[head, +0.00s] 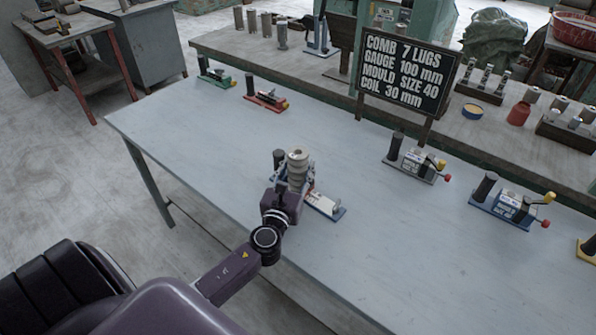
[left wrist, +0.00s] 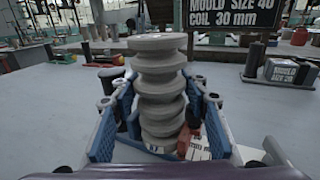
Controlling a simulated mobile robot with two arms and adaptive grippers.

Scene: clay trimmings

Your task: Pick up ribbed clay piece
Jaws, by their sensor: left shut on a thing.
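The ribbed clay piece (head: 298,160) is a grey-beige stack of rounded ribs. It stands upright in my left gripper (head: 292,180), above the near part of the blue-grey table. In the left wrist view the ribbed piece (left wrist: 160,85) fills the middle, with the blue-padded fingers of my left gripper (left wrist: 160,110) on both sides of it. The gripper is shut on the piece. A small label with dark marks shows at its foot. I cannot tell whether its underside touches anything. My right gripper is out of view.
Just right of the gripper is a blue-based station (head: 325,206) with white and red parts. A sign (head: 404,74) stands at the table's back. Stations with red (head: 267,99) and green (head: 215,77) bases are at the back left, others (head: 415,165) to the right. The left table top is clear.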

